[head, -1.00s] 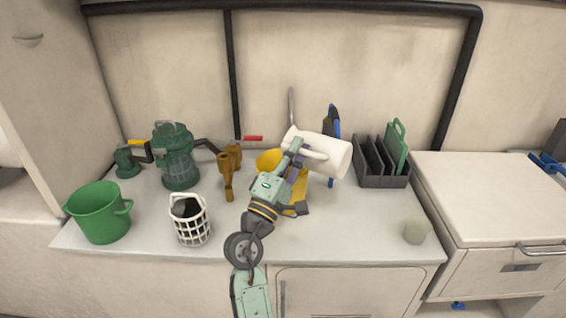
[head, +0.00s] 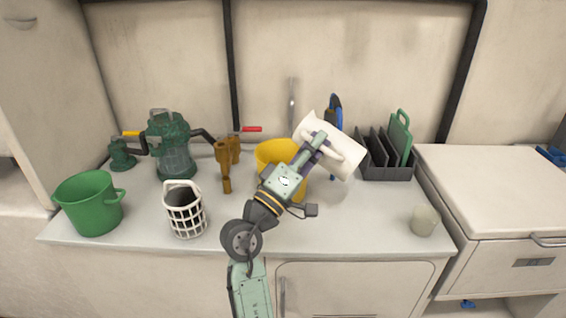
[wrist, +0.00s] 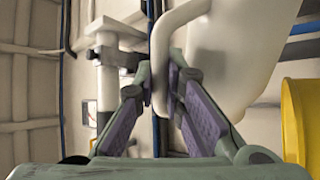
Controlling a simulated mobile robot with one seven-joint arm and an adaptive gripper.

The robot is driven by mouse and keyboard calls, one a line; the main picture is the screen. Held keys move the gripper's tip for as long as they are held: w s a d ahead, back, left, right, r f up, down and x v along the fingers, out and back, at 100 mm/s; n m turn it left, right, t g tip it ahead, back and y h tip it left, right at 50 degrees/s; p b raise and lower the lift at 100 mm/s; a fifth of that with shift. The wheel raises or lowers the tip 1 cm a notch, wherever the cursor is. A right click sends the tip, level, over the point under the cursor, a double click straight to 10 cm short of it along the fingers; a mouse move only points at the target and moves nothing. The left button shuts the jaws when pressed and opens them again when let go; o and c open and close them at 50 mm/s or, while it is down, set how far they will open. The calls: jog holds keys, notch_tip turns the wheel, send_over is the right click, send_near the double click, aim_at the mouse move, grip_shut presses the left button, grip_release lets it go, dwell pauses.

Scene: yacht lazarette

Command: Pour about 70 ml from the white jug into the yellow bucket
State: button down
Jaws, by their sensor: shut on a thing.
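The white jug (head: 341,150) is in the air above the counter, tilted with its mouth toward the upper left. My gripper (head: 314,149) is shut on its handle; in the wrist view the handle (wrist: 160,62) passes between the fingers (wrist: 162,95). The yellow bucket (head: 277,155) stands on the counter below and left of the jug, partly hidden behind my arm. Its side also shows at the right edge of the wrist view (wrist: 301,125). No liquid stream is visible, and the jug's inside is hidden.
A green bucket (head: 88,205), a white basket (head: 184,213), a green pump-like unit (head: 172,150) and a brown fitting (head: 226,160) stand left. A dark rack (head: 385,165) and a pale cup (head: 424,220) stand right. The counter's front right is mostly clear.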

jog(key=shift+s+d+f+m+g+b, duration=0.1)
jog(key=shift+f+m+g+b, duration=0.1)
jog(key=shift+m+b, duration=0.15)
jog(key=shift+d+f+m+g+b, duration=0.1)
jog(key=shift+m+g+b, duration=0.1)
jog(key=shift+m+b, duration=0.15)
jog(key=shift+r, duration=0.15)
dwell(1.2)
jog(key=m+b, duration=0.1)
jog(key=m+g+h+b, duration=0.1)
jog(key=m+g+b, duration=0.1)
jog(key=m, duration=0.1)
jog(key=shift+s+d, duration=0.15)
jog(key=shift+d, duration=0.15)
jog(key=m, duration=0.1)
jog(key=m+g+b, duration=0.1)
jog(key=m+g, duration=0.1)
jog(key=shift+s+d+f+b, duration=0.15)
jog(key=shift+d+f+b, duration=0.1)
jog(key=shift+d+b, duration=0.1)
jog(key=s+d+f+m+g+y+b, duration=0.1)
jog(key=d+f+m+g+b, duration=0.1)
jog(key=f+m+b, duration=0.5)
jog(key=shift+s+d+f+g+y+b, duration=0.4)
jog(key=shift+d+f+b, duration=0.3)
jog(key=shift+f+b, duration=1.25)
jog(key=shift+f+p, duration=0.4)
jog(key=shift+p, duration=0.25)
